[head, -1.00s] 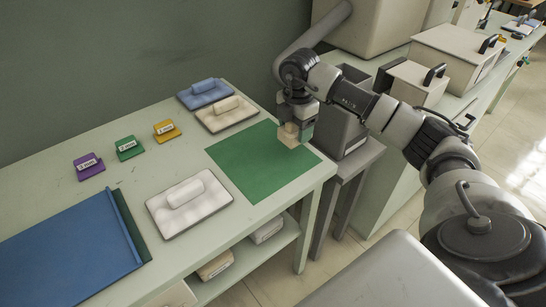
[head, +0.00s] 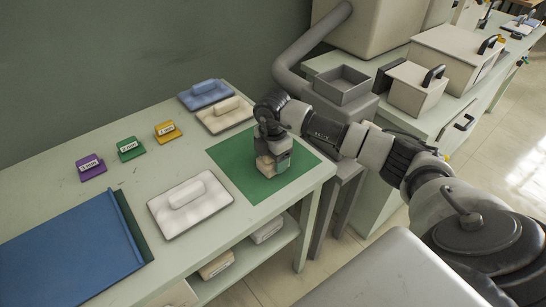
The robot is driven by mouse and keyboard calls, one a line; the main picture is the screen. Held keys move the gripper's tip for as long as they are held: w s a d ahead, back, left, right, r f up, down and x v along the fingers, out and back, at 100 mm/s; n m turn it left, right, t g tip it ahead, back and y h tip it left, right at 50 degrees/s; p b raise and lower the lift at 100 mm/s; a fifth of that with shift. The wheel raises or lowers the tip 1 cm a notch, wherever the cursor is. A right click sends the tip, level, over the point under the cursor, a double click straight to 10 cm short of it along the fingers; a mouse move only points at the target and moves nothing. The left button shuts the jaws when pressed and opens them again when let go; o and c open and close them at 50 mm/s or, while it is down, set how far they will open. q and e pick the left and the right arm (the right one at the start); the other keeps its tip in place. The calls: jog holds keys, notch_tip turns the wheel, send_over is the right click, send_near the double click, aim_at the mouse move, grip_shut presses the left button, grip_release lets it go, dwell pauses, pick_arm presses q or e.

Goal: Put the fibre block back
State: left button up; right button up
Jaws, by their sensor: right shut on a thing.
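My right gripper (head: 272,155) points down over the green mat (head: 305,165), with its jaws shut on a small beige block, taken to be the fibre block (head: 264,166). The block is partly hidden by the jaws and sits low over the mat. I cannot tell whether it touches the mat. My left gripper is not in view.
Purple (head: 90,167), green (head: 130,149) and yellow (head: 167,132) labelled tags lie further left. A grey open bin (head: 343,84) stands behind.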

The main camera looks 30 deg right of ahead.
jog(key=shift+f, duration=0.15)
jog(key=o, duration=0.9)
notch_tip(320, 180, up, 12)
jog(key=shift+r+b, duration=0.2)
jog(key=shift+b, duration=0.1)
